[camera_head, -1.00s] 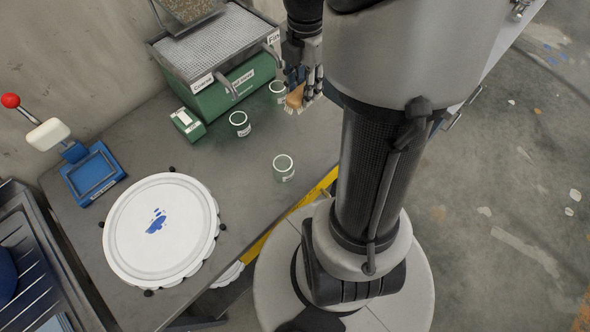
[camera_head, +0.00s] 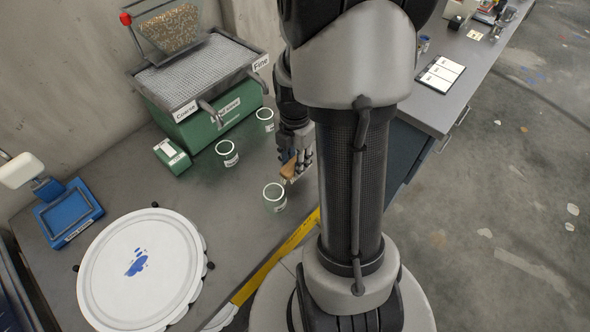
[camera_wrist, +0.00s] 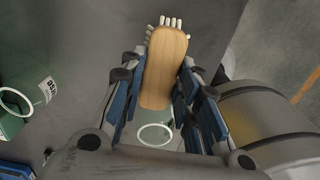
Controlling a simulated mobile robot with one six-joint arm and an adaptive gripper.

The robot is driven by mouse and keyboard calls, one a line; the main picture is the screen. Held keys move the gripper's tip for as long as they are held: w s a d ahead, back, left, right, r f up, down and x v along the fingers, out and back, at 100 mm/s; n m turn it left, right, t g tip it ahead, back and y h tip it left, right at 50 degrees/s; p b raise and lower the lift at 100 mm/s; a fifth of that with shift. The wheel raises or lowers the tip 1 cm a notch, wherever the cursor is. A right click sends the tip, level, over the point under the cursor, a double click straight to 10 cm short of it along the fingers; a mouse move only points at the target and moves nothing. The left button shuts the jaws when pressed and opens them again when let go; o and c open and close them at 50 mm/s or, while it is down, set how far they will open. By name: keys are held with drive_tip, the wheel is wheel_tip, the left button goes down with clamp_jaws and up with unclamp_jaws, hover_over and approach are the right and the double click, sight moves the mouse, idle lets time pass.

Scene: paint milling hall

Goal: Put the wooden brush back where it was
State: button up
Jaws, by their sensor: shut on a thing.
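My gripper (camera_head: 296,160) is shut on the wooden brush (camera_head: 288,168) and holds it over the grey table, near the front edge. In the wrist view the brush (camera_wrist: 165,68) sits between the blue-padded fingers (camera_wrist: 160,95), with its tan wooden back toward the camera and pale bristles showing at the far end. A green and white cup (camera_head: 275,197) stands just below and left of the brush in the head view. In the wrist view a cup rim (camera_wrist: 156,135) shows beneath the brush. Part of my gripper is hidden behind my arm in the head view.
Two more green cups (camera_head: 227,154) (camera_head: 266,120) stand farther back, beside a small green box (camera_head: 171,156). A green sieve machine (camera_head: 213,118) is against the wall. A round white lid (camera_head: 139,277) and a blue scale (camera_head: 68,212) are at left.

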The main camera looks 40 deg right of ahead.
drive_tip(key=shift+f+b, duration=0.55)
drive_tip(key=shift+f, duration=1.35)
drive_tip(key=shift+f, duration=0.1)
drive_tip(key=o, duration=1)
drive_tip(key=shift+c, duration=0.2)
